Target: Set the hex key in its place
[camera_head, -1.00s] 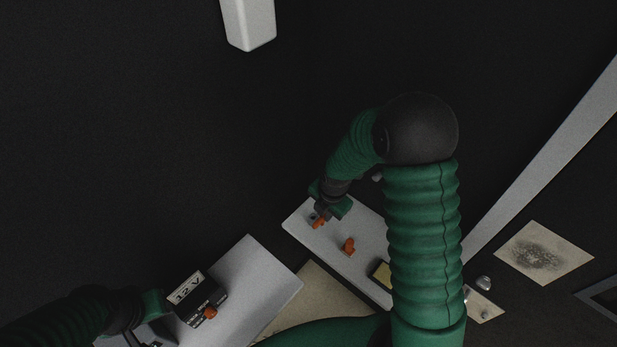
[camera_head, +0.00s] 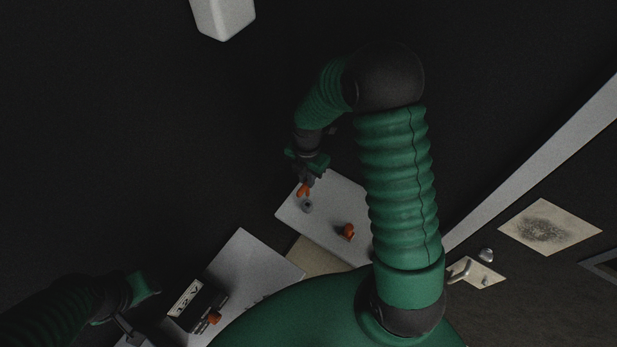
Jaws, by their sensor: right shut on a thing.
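My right gripper (camera_head: 306,179) is over the far left end of a pale board (camera_head: 322,217). It is shut on a small orange piece (camera_head: 303,190), just above a small grey block (camera_head: 306,206) on that board. The piece is too small to tell if it is the hex key. A second orange piece (camera_head: 348,232) stands on the board, to the right. A grey bent bar (camera_head: 459,271) shows beside a beige plate at the right. My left gripper (camera_head: 139,307) is at the lower left beside a black box marked 12 V (camera_head: 190,300); its fingers are unclear.
The black box sits on a grey panel (camera_head: 250,262) and has an orange part (camera_head: 213,318) on it. My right arm hides part of the pale board. A beige plate (camera_head: 485,277), a stained square (camera_head: 548,228) and a long pale rail (camera_head: 540,165) are at the right.

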